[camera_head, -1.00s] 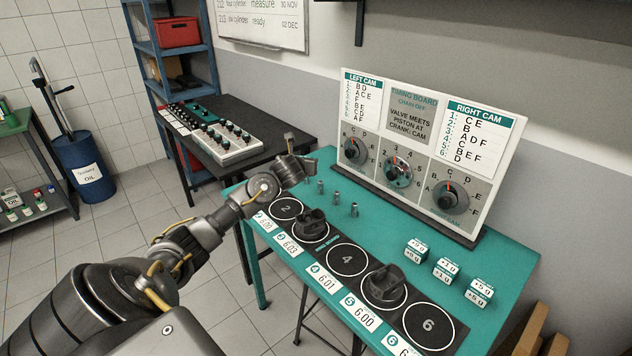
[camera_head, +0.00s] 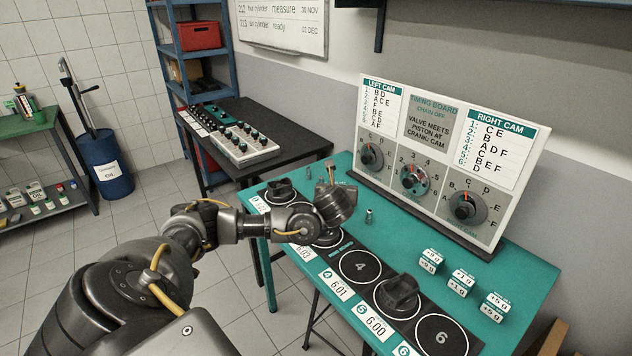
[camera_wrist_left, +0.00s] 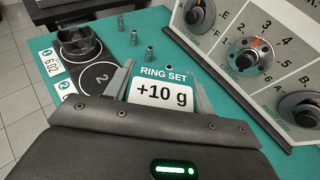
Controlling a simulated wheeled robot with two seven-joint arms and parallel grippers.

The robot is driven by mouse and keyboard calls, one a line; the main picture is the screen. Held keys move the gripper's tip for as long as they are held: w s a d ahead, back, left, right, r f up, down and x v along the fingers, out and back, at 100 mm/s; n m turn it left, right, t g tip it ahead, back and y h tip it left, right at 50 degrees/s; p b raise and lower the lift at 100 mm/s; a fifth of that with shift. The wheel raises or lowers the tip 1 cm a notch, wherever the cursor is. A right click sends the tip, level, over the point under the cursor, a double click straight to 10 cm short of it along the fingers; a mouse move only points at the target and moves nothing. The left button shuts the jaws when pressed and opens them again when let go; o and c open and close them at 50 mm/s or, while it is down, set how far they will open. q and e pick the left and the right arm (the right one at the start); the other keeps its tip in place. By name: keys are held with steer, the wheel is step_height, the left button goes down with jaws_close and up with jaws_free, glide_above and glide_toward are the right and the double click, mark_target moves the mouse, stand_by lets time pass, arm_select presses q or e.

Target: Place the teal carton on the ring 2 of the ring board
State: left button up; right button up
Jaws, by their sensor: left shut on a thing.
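A teal-and-white carton (camera_wrist_left: 163,88) marked "RING SET +10 g" is between the fingers of my left gripper (camera_wrist_left: 165,95) in the left wrist view. My left gripper (camera_head: 335,200) is shut on it above the board's back edge. The carton is hidden in the head view. Ring 2 (camera_wrist_left: 97,79) of the ring board (camera_head: 377,275) shows empty beside the gripper in the wrist view; my arm covers it in the head view. My right gripper is out of view.
Dark pistons stand on ring 1 (camera_head: 280,191), ring 3 (camera_head: 326,236) and ring 5 (camera_head: 398,292). Ring 4 (camera_head: 360,266) and ring 6 (camera_head: 441,338) are empty. Small metal pins (camera_head: 369,216) stand behind. Several small boxes (camera_head: 461,284) sit right; the timing board (camera_head: 436,160) stands behind.

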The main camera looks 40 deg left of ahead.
arm_select(q)
steer(key=s+d+r+m+t+h, duration=0.1)
steer(key=s+d+r+m+h, duration=0.1)
steer(key=d, duration=0.6)
steer(key=s+d+r+m+t+h+b, duration=0.1)
steer(key=s+d+r+m+h, duration=0.1)
steer(key=d+r, duration=0.3)
steer(key=s+d+r+m+h+b, duration=0.1)
steer(key=s+d+r+m+h, duration=0.2)
steer(key=d, duration=1)
steer(key=shift+r+t+h, duration=0.4)
